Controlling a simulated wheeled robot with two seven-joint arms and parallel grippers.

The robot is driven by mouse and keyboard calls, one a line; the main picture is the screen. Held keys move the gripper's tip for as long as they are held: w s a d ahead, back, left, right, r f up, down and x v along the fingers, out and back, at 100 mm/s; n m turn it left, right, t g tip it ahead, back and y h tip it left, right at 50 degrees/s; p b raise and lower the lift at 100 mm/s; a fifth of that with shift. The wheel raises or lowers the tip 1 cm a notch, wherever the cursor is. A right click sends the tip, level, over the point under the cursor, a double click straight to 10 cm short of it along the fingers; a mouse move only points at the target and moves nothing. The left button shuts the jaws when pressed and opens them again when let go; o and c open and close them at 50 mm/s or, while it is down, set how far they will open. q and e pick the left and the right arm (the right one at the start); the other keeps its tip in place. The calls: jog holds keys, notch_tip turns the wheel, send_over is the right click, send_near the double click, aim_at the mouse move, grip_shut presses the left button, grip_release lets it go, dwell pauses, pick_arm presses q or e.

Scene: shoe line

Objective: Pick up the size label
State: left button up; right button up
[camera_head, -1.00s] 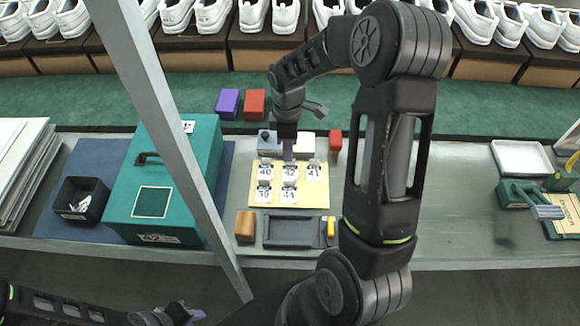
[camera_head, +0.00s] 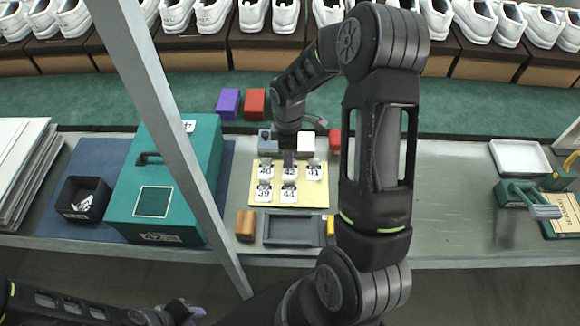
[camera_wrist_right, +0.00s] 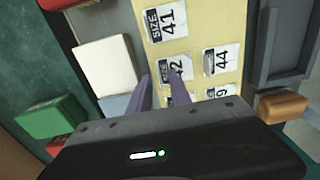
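Size labels stand on a pale yellow board (camera_head: 318,196) on the bench. The upper row reads 40 (camera_head: 265,171), 42 (camera_head: 290,173) and 41 (camera_head: 314,172); the lower row reads 39 (camera_head: 264,193) and 44 (camera_head: 289,194). My right gripper (camera_head: 289,158) is over the board's upper row, at label 42. In the right wrist view its two purple fingers (camera_wrist_right: 162,88) are apart, with label 42 (camera_wrist_right: 178,67) just beyond them and partly hidden by one finger. I cannot tell whether they touch it. My left gripper (camera_head: 186,311) is low at the left, away from the board; its opening is unclear.
A grey block (camera_head: 268,145) and a white block (camera_head: 305,144) stand behind the board. A dark tray (camera_head: 290,242) and brown block (camera_head: 246,225) lie in front. A green box (camera_head: 190,150) and slanting grey post (camera_head: 165,110) are left.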

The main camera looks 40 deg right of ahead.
grip_shut()
dwell(0.3)
notch_tip(320, 180, up, 10)
jog(key=b, duration=0.1)
dwell(0.6)
dwell(0.8)
